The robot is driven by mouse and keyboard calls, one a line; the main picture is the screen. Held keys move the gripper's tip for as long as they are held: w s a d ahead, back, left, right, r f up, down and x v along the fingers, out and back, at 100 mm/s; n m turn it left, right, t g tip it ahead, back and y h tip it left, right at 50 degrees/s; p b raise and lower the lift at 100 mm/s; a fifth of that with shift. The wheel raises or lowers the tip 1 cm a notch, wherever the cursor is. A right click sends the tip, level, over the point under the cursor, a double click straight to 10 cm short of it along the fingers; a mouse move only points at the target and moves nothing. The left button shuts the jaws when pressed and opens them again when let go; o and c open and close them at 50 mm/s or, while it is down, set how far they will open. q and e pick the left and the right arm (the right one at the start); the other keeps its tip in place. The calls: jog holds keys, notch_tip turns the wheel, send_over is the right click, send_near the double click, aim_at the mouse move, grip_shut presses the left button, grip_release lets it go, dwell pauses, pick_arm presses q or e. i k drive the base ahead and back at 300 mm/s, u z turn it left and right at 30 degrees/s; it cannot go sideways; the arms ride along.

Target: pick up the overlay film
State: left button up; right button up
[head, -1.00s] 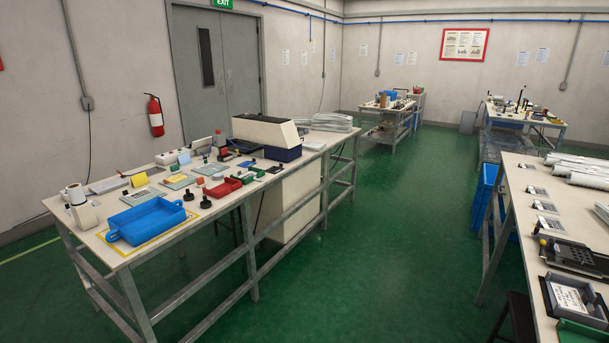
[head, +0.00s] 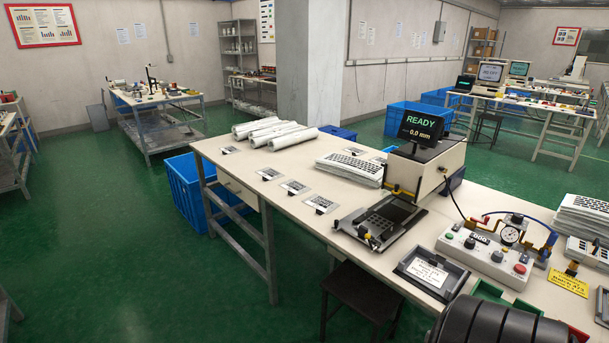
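I cannot tell for certain which item is the overlay film. A stack of white sheets with dark key-like patterns (head: 350,168) lies on the near workbench (head: 240,160), left of the press with the READY display (head: 421,126). Several small cards with dark printed patterns (head: 295,187) lie flat along the bench's left side. A dark flat fixture with a grid of square holes (head: 380,222) sits in front of the press. A grey tray with a printed white label (head: 430,273) is at the bench's front.
White rolls (head: 278,133) lie at the bench's back left. A control box with a gauge (head: 495,250) and another patterned stack (head: 582,218) are at right. A dark stool (head: 365,295) stands at the front edge. Green floor (head: 110,240) is open at left.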

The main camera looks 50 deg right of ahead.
aim_at(322, 204)
jog(key=z, duration=0.85)
jog(key=i, duration=1.45)
jog(key=z, duration=0.8)
